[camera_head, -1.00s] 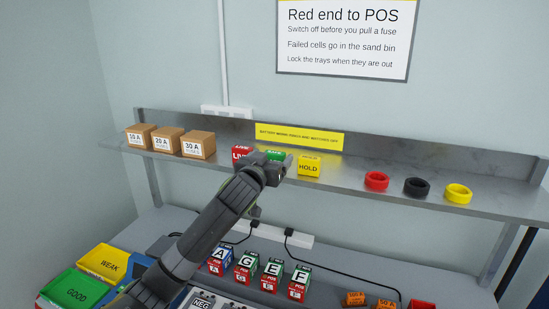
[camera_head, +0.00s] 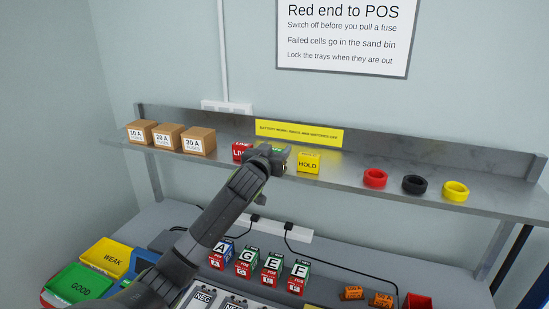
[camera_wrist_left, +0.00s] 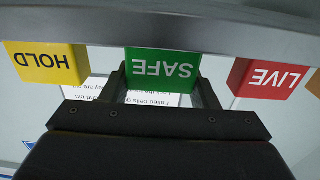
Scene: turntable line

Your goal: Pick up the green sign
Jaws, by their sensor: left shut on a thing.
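The green sign (camera_wrist_left: 160,67) reads SAFE and appears upside down in the left wrist view, between the two fingers of my left gripper. In the head view only a small part of the green sign (camera_head: 279,149) shows behind the gripper. My left gripper (camera_head: 277,158) is at the shelf and is shut on the green sign. The red LIVE sign (camera_head: 240,151) stands to its left and the yellow HOLD sign (camera_head: 308,163) to its right. Whether the green sign touches the shelf is hard to tell. My right gripper is not in view.
The metal shelf (camera_head: 340,175) also holds several fuse boxes (camera_head: 198,142) at left and red (camera_head: 375,178), black (camera_head: 413,185) and yellow (camera_head: 455,191) rings at right. Lettered cells (camera_head: 245,262) and the WEAK (camera_head: 112,259) and GOOD (camera_head: 80,288) bins stand below.

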